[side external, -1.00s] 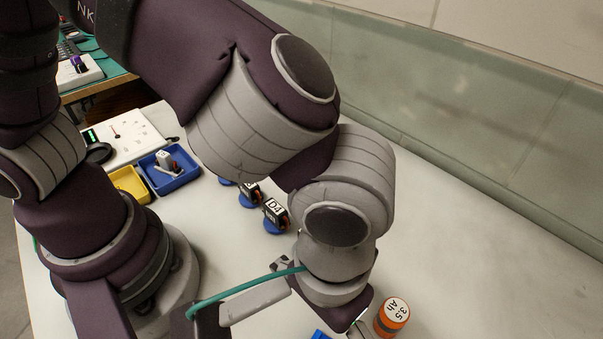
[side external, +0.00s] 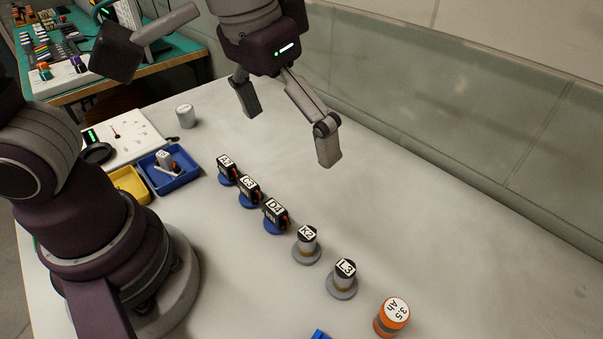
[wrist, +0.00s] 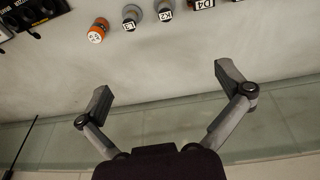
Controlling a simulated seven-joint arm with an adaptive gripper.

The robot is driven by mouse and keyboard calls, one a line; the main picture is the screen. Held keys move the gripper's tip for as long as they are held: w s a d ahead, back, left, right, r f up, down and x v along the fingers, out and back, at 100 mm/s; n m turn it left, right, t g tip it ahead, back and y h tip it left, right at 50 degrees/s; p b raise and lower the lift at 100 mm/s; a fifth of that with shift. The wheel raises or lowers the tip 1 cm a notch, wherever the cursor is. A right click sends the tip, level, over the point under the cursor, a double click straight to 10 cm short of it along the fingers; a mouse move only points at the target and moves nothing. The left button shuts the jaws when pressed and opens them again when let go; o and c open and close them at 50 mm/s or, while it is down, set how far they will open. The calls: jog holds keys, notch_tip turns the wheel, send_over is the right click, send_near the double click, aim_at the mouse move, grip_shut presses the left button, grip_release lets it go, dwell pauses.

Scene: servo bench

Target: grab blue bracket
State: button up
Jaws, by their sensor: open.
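A small piece of a blue object (side external: 321,335) shows at the bottom edge of the side external view, left of the orange cylinder. Most of it is cut off, so I cannot tell whether it is the blue bracket. I make out no blue bracket in the wrist view. My gripper (side external: 289,130) is open and empty, raised above the far part of the bench, beyond the row of labelled parts. In the wrist view its fingers (wrist: 163,82) are spread wide with only bare bench between them.
Black servos with blue discs, including D4 (side external: 275,215), stand in a row with grey parts K2 (side external: 307,248) and L3 (side external: 342,281). An orange cylinder (side external: 391,318) ends the row. A blue tray (side external: 190,180) and yellow tray (side external: 132,186) lie left. The bench's right side is clear.

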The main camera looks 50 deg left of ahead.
jog(key=s+a+f+t, duration=0.1)
jog(key=s+a+t, duration=0.1)
jog(key=a, duration=1)
jog(key=shift+t+y, duration=0.3)
jog(key=shift+t, duration=0.2)
jog(key=c, duration=0.8)
jog(key=shift+o, duration=0.2)
jog(key=w+d+f+m+g, duration=0.1)
jog(key=d+f+m+g, duration=0.1)
jog(key=d+m, duration=0.75)
jog(key=w+d+f+m+g, duration=0.1)
jog(key=d+f+m+g, duration=0.15)
jog(key=d+m, duration=0.7)
jog(key=s+d+f+m, duration=0.4)
jog(key=s+f+m, duration=0.1)
jog(key=m, duration=0.8)
jog(key=shift+m+g, duration=0.55)
jog(key=shift+m, duration=0.05)
notch_tip(320, 180, down, 11)
jog(key=shift+a+r, duration=0.1)
